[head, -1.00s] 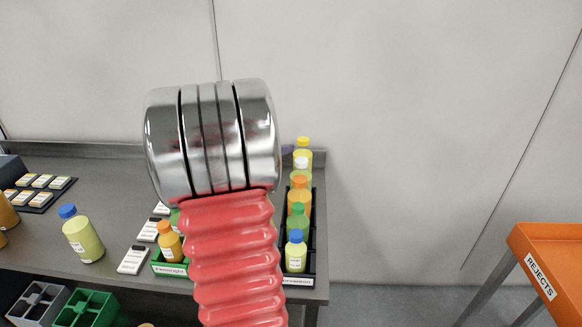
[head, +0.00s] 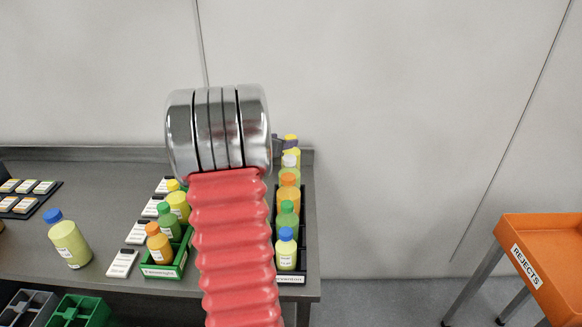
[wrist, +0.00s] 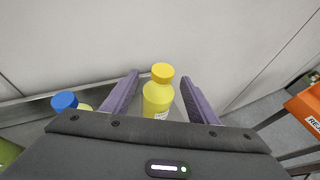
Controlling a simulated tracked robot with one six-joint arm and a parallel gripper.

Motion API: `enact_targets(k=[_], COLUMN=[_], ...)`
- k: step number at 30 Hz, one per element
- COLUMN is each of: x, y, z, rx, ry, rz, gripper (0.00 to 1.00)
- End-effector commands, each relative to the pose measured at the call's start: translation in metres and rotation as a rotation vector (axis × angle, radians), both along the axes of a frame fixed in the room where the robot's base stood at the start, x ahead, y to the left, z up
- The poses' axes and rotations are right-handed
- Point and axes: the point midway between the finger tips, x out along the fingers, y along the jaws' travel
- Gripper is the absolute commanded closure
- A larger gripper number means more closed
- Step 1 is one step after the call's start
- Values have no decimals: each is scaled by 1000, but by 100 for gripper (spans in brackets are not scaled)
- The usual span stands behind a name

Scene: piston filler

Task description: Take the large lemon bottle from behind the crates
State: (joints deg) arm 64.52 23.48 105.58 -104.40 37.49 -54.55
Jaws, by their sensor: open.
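The yellow bottle with a yellow cap (wrist: 157,97) stands upright between the two purple fingers of my open gripper (wrist: 159,77) in the wrist view. A gap shows on each side of it at the fingertips. In the head view the yellow-capped bottle (head: 291,139) shows only in part, behind the far end of the black crate (head: 291,279). A purple finger shows beside it there; my arm hides the rest of my gripper. The green crate (head: 160,271) holds several small bottles to the left of my arm.
The black crate's row of capped bottles stands close in front of the yellow bottle. A wall rises just behind the bench. A blue-capped bottle (wrist: 66,101) is left of my gripper. An orange rejects tray (head: 548,243) stands at the right, off the bench.

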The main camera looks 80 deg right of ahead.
Motion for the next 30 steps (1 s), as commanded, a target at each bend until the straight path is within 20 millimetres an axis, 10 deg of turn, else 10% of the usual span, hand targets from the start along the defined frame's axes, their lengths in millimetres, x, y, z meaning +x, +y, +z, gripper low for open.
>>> enact_targets(k=[30], x=[-21], y=[-61], z=[-27], rx=[1], ry=[-1], rz=[-5], gripper=[47])
